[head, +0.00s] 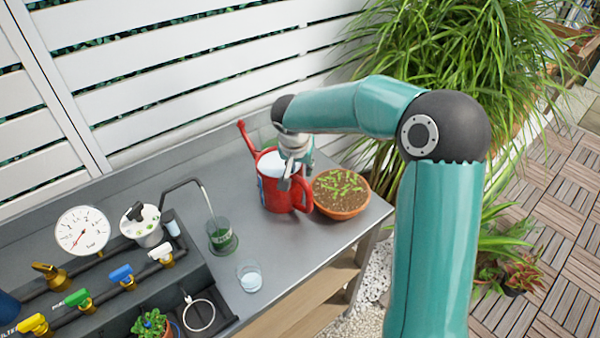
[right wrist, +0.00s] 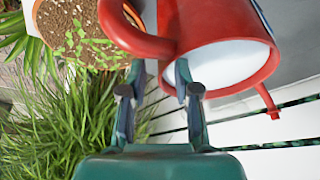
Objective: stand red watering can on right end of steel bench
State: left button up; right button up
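The red watering can (head: 271,194) stands upright on the right part of the steel bench (head: 325,245), its spout pointing up and left and its handle to the right. In the right wrist view the can (right wrist: 240,30) and its handle (right wrist: 150,42) fill the top. My right gripper (head: 295,178) is at the can's handle side, in front of part of the can. In the right wrist view its fingers (right wrist: 160,75) are apart, with their tips close to the handle. I cannot tell whether they touch it. My left gripper is out of view.
A terracotta bowl of seedlings (head: 342,208) stands right beside the can at the bench's right end. A beaker of green liquid (head: 222,236) and a small glass (head: 250,277) are to the left. A slatted white fence (head: 200,85) stands behind. Bare bench lies in front.

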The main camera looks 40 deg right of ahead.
jog(key=v, duration=0.9)
jog(key=shift+b, duration=0.4)
jog(key=shift+f, duration=0.1)
